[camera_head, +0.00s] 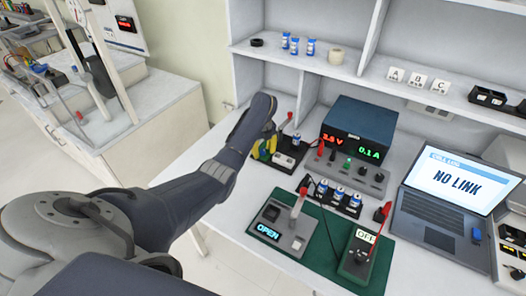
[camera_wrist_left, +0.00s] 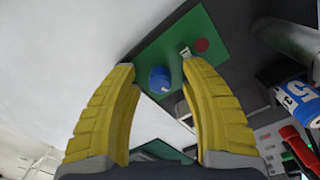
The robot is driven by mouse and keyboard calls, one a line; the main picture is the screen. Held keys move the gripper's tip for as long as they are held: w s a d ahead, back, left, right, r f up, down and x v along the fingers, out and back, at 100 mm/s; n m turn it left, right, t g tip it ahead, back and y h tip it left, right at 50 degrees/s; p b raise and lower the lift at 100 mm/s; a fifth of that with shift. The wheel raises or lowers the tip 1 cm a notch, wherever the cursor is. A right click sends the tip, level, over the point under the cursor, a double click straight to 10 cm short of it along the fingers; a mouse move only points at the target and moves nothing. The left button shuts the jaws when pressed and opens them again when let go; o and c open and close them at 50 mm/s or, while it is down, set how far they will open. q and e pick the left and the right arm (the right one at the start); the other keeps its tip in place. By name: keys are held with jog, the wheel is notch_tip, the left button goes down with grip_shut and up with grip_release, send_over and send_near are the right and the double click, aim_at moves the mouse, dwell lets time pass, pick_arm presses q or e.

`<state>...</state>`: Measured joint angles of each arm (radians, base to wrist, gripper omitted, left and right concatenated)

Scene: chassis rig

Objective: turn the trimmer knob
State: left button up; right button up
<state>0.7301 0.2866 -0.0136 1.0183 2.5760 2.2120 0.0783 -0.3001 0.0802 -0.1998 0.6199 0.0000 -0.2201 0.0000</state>
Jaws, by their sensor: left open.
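The blue round knob (camera_wrist_left: 159,79), which I take for the trimmer knob, stands on a green board (camera_wrist_left: 190,28) in the left wrist view. A red disc (camera_wrist_left: 202,45) and a small metallic part sit to its right on the board. My left gripper (camera_wrist_left: 157,66) is open, its yellow fingers on either side of the knob in the picture. The gap to the knob's depth is unclear, and no contact shows. In the head view my left gripper (camera_head: 264,150) is at the bench's left side, and the knob is hidden there. My right gripper is not in view.
A blue power supply (camera_head: 358,130) stands behind a grey panel with leads. Several batteries (camera_head: 339,194) sit in a black holder. A lever box reading OPEN (camera_head: 282,228) and an OFF meter (camera_head: 358,255) lie on the green mat. A laptop (camera_head: 448,190) is right.

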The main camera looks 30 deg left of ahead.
aim_at(263, 150)
pick_arm(q)
jog(key=shift+c, duration=0.3)
grip_shut()
jog(key=shift+m, duration=0.7)
jog(key=shift+o, duration=0.3)
grip_release()
notch_tip(263, 150, up, 12)
dwell(0.7)
